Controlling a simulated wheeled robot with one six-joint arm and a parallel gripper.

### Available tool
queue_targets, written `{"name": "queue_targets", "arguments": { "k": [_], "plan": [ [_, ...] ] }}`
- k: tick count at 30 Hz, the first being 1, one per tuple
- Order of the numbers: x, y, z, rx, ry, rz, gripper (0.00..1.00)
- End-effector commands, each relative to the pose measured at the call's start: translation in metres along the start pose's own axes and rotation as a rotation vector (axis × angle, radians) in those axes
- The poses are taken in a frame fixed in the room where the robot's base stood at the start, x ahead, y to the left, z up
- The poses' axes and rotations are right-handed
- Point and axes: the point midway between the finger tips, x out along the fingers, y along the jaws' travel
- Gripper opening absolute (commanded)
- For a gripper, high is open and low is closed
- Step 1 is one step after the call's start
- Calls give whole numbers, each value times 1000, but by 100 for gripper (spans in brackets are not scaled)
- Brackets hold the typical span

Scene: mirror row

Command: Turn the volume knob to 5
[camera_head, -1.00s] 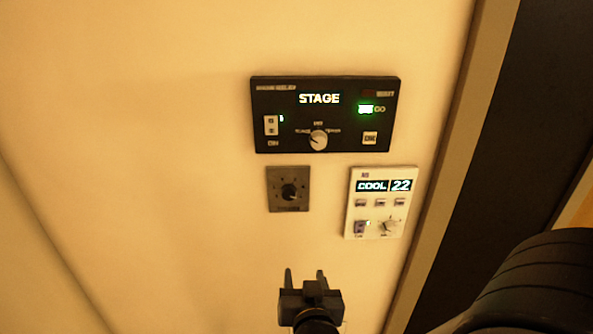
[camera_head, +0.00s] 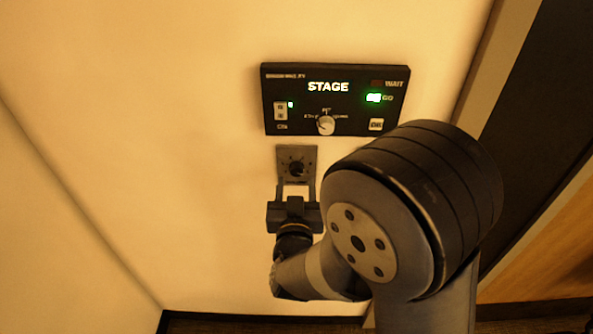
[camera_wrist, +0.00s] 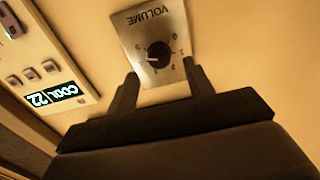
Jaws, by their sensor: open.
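The volume knob (camera_head: 296,167) is a small black dial on a square metal plate (camera_head: 284,154) on the wall, below the stage panel. In the wrist view the knob (camera_wrist: 159,55) shows a pale mark toward the picture's left. The plate (camera_wrist: 150,20) reads VOLUME, upside down, with small numbers around the dial. The number at the mark is not legible. My gripper (camera_head: 296,188) is open and empty just below the knob. In the wrist view its two fingers (camera_wrist: 160,72) point at the plate's near edge, one toward each side of the knob. I cannot tell whether they touch the plate.
The black STAGE panel (camera_head: 335,100), with its own knob (camera_head: 326,125), switch and lit GO lamp, is above. A white thermostat reading COOL 22 (camera_wrist: 57,95) is beside the plate; my arm hides it in the head view. Wall left of the plate is bare.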

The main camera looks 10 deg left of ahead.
Motion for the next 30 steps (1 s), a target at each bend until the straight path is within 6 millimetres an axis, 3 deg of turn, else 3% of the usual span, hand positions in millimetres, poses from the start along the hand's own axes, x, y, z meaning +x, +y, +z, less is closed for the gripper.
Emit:
{"name": "queue_targets", "arguments": {
  "k": [6, 18, 30],
  "plan": [
    [30, 0, -1, 0, -1, 1, 49],
    [38, 0, 0, 0, 0, 0, 49],
    [38, 0, 0, 0, 0, 0, 18]
  ]
}}
